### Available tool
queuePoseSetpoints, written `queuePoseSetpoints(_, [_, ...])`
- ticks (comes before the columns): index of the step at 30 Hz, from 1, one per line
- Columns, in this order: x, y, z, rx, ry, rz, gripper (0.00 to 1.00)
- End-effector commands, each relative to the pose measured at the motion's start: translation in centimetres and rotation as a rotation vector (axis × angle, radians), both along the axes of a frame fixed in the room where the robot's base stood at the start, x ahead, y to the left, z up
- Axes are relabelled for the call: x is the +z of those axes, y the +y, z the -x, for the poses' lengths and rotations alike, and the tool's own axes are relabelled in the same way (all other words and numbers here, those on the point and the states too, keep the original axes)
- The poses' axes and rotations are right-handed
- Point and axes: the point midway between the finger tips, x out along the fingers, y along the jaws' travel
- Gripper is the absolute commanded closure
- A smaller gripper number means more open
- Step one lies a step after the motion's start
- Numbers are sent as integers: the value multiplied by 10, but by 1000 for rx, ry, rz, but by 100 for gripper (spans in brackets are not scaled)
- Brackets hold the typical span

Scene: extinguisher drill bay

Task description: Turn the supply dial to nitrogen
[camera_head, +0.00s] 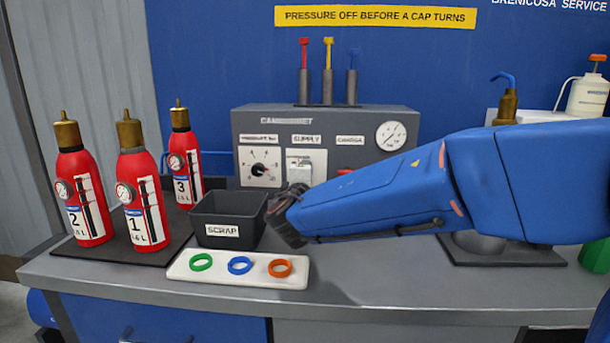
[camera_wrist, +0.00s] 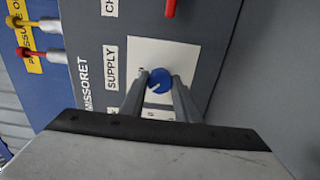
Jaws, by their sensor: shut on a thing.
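The supply dial is a round blue knob (camera_wrist: 160,80) with a light pointer mark, on a white plate (camera_wrist: 190,58) beside the label SUPPLY (camera_wrist: 111,68) in the wrist view. My gripper (camera_wrist: 161,84) is shut on this knob, one finger on each side. In the head view my gripper (camera_head: 290,208) is at the front of the grey panel (camera_head: 325,122), below the SUPPLY plate (camera_head: 306,160); the knob is hidden there. The dial's position words are hidden or too small to read, so I cannot tell which gas it points to.
A black SCRAP bin (camera_head: 225,214) stands left of my gripper. A white tray (camera_head: 240,285) with green, blue and orange rings lies in front. Red extinguishers (camera_head: 143,190) stand on the left. A pressure gauge (camera_head: 391,136) and a red part (camera_wrist: 170,8) are on the panel.

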Motion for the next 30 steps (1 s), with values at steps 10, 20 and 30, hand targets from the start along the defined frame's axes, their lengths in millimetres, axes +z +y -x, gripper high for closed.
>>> queuePoseSetpoints(10, [-1,0,0,0,2,1,53])
queuePoseSetpoints(20, [-1,1,14,1,1,0,53])
queuePoseSetpoints(30, [0,4,77,4,1,-1,53])
